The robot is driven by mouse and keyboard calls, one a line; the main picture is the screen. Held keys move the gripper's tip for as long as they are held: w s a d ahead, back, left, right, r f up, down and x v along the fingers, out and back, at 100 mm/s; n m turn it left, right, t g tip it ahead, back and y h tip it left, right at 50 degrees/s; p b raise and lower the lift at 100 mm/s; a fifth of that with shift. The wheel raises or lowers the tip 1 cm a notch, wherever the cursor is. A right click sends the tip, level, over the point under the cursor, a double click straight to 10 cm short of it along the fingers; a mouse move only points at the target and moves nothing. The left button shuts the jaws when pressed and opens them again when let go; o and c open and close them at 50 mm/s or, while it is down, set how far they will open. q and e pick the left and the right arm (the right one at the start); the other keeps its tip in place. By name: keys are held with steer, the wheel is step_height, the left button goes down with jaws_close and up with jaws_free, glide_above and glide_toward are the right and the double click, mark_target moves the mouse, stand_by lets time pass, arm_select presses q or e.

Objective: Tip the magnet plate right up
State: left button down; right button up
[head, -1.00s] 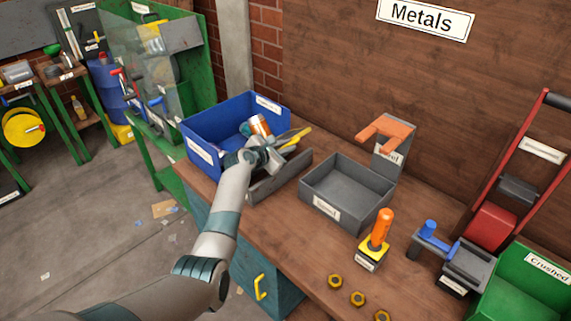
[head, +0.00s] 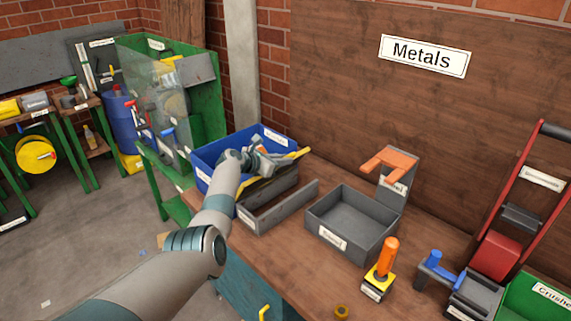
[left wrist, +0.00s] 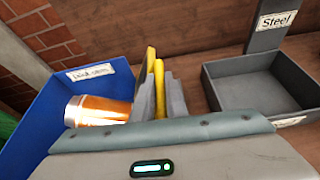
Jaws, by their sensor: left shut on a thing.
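The magnet plate (head: 268,188) is a dark grey plate with a yellow edge bar or handle (head: 302,153), beside the blue bin. It stands steeply tilted, its yellow edge up, with a gap between it and a low grey wall in front. My left gripper (head: 262,160) is shut on the yellow handle. In the left wrist view, the grey fingers close on the yellow handle (left wrist: 158,85); the plate is mostly hidden by my wrist. I cannot tell whether it is fully upright. My right gripper is not in view.
The blue bin (head: 205,178) stands behind my gripper, with an orange can (left wrist: 97,110) in it. An empty grey steel tray (head: 350,228) is to the right. An orange lever on a yellow base (head: 383,265) and a blue-handled device (head: 435,262) stand further right.

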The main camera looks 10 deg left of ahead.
arm_select(q)
steer(key=shift+w+a+r, duration=0.15)
steer(key=shift+a+r, duration=0.05)
steer(key=shift+a, duration=0.05)
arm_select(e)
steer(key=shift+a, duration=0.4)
arm_select(q)
steer(key=c, duration=2)
jaws_free()
steer(key=shift+c, duration=0.2)
steer(key=shift+f, duration=0.1)
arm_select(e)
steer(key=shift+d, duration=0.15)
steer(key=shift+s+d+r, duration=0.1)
